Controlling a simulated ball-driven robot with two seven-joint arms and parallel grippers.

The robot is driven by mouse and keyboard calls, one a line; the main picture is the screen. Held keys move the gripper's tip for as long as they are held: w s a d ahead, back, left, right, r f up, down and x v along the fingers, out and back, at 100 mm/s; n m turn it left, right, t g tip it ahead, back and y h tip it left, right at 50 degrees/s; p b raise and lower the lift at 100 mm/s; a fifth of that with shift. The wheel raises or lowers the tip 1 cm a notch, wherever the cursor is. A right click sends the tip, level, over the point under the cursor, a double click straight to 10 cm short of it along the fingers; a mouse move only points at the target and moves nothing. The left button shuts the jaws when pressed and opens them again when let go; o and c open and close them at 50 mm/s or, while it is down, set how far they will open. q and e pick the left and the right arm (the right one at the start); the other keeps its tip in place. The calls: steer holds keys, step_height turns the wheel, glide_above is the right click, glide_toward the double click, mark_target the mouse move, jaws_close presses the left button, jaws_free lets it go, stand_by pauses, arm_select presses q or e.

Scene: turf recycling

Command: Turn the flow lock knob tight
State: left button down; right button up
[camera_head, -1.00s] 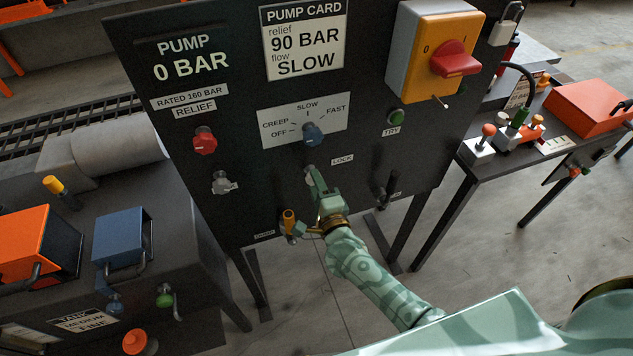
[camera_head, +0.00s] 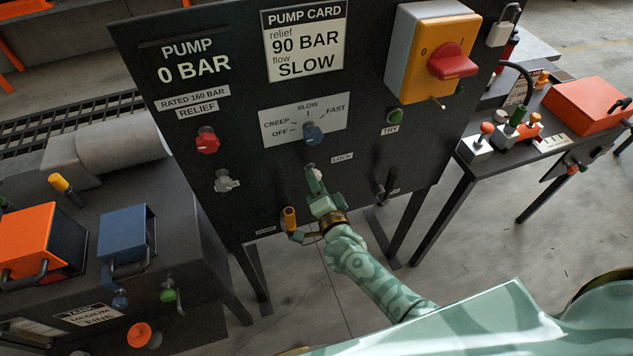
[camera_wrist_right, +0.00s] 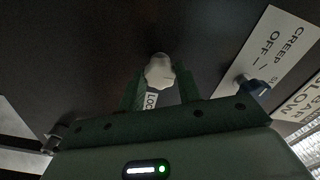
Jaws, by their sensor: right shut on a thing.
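The flow lock knob is a small pale grey lobed knob (camera_wrist_right: 159,72) on the dark pump panel (camera_head: 270,185), below the blue flow selector (camera_head: 313,134). In the head view the knob (camera_head: 312,173) shows just past my right gripper's fingertips. My right gripper (camera_head: 317,182) comes from below and is shut on the knob. In the right wrist view its two green fingers (camera_wrist_right: 159,88) stand on either side of the knob, and the LOCK label shows partly between them. The blue selector points near SLOW. My left gripper is not in view.
A grey relief lock knob (camera_head: 224,182) sits left under the red relief knob (camera_head: 207,141). An orange-topped handle (camera_head: 290,218) stands close left of my right wrist. A black lever (camera_head: 382,188) is to the right. The pump display reads 0 BAR.

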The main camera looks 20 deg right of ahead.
steer(key=shift+f, duration=0.1)
steer(key=o, duration=1)
steer(key=s, duration=1.6)
steer(key=shift+s+d+p, duration=0.2)
steer(key=shift+d+p, duration=0.05)
steer(key=shift+p, duration=0.1)
